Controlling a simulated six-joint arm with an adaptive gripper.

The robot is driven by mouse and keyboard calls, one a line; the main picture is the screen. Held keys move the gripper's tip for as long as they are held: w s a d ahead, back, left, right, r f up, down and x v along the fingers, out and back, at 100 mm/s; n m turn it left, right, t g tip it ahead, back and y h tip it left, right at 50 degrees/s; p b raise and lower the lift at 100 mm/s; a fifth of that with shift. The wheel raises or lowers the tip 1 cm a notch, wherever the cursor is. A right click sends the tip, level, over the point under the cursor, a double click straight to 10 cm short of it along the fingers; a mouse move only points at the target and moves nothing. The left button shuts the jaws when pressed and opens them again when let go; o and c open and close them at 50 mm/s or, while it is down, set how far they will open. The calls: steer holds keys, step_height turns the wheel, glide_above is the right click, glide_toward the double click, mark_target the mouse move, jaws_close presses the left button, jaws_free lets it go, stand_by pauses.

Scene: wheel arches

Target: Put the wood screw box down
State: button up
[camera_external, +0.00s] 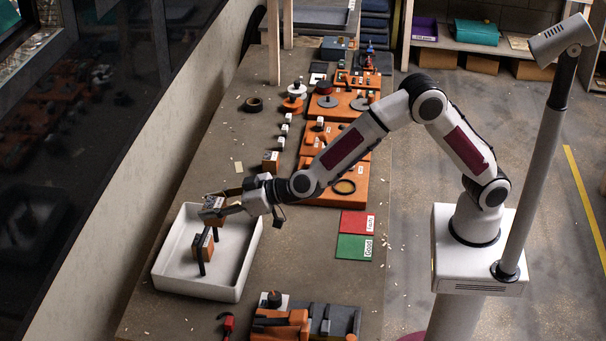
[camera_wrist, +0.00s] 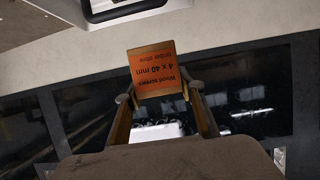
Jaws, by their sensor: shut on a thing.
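The wood screw box (camera_wrist: 158,72) has an orange label reading "Wood screws 4 x 40 mm timber store", upside down in the wrist view. My gripper (camera_external: 213,204) is shut on the box, with one finger on each side of it in the wrist view. In the external view the box (camera_external: 218,219) is partly hidden by the fingers and hangs over the white tray (camera_external: 196,287). Its gap above the tray floor is hard to judge.
Another orange-brown box with black parts (camera_external: 203,247) stands in the tray, close below my gripper. A small box (camera_external: 270,162) stands on the table behind the tray. Red (camera_external: 357,222) and green (camera_external: 352,246) mats lie to the right. Orange fixtures (camera_external: 330,188) line the table.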

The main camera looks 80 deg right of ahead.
steer(key=shift+d+f, duration=0.1)
steer(key=shift+f, duration=0.25)
steer(key=shift+f, duration=0.1)
stand_by(0.4)
glide_above(222, 268)
step_height(222, 268, down, 13)
steer(key=shift+f, duration=0.15)
stand_by(0.4)
steer(key=shift+f, duration=2.25)
steer(key=shift+f, duration=0.1)
steer(key=o, duration=1.3)
steer(key=shift+f, duration=0.1)
steer(key=shift+o, duration=0.2)
